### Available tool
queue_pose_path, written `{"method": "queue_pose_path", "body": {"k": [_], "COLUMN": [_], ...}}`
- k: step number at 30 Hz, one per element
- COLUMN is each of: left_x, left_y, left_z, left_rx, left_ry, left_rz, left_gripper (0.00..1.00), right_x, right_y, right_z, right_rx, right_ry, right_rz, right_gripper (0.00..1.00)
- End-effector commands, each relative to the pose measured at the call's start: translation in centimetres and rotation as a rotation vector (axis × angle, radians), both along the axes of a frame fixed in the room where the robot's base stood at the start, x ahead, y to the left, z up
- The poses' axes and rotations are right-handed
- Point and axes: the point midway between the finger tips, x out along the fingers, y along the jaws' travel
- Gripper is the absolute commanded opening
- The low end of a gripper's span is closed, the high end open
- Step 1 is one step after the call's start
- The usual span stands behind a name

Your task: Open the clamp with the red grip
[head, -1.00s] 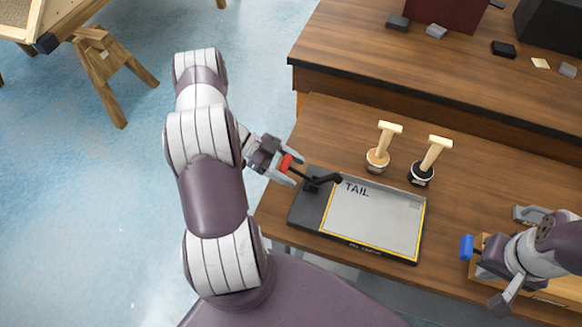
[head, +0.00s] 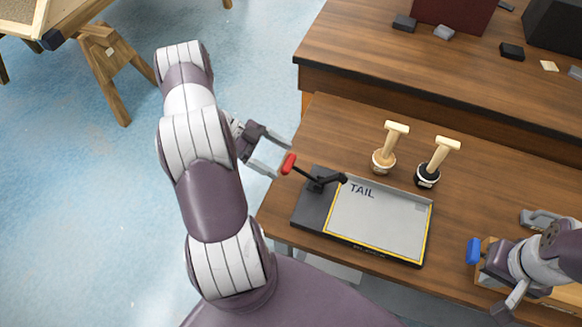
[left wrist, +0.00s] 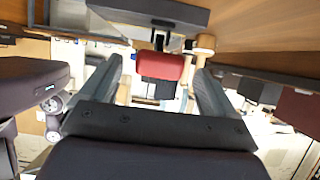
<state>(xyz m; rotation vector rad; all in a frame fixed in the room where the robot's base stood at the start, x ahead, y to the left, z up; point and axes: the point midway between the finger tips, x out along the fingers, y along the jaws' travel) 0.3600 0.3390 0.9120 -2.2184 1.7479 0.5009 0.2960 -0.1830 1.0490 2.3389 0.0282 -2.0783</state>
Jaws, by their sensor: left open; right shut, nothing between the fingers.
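The clamp (head: 318,184) is black, on the left part of a dark board marked TAIL on the table. Its lever rises to the left and ends in a red grip (head: 289,163). My left gripper (head: 283,161) is open, with its fingertips close to the red grip. In the left wrist view, the red grip (left wrist: 162,66) appears between the two spread fingers of my left gripper (left wrist: 158,68), with gaps on both sides. My right gripper (head: 510,303) is shut and empty at the lower right, partly hidden by its own wrist.
Two wooden-handled stamps (head: 385,160) (head: 428,175) stand behind the board (head: 310,213). A blue grip (head: 473,251) is beside my right gripper, near a grey clamp (head: 540,218). A higher wooden bench (head: 400,75) lies behind. A wooden trestle (head: 105,70) stands at upper left.

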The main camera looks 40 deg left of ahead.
Motion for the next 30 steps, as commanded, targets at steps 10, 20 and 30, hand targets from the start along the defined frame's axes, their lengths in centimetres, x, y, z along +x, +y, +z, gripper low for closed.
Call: {"method": "queue_pose_path", "body": {"k": [10, 20, 30], "left_x": [-1.4, -1.5, -0.6], "left_y": [5.9, 6.1, 6.9], "left_z": [2.6, 2.9, 1.8], "left_rx": [0.002, 0.000, 0.069], "left_ry": [0.000, 0.001, -0.030], "left_rz": [0.001, 0.000, 0.030], "left_gripper": [0.89, 0.89, 0.89], "right_x": [0.0, 0.0, 0.0], "right_y": [0.0, 0.0, 0.0], "right_z": [-2.0, -1.9, -1.9], "right_rx": [0.000, 0.000, 0.000], "right_ry": [0.000, 0.000, 0.000], "right_rz": [0.000, 0.000, 0.000], "right_gripper": [0.00, 0.00, 0.00]}}
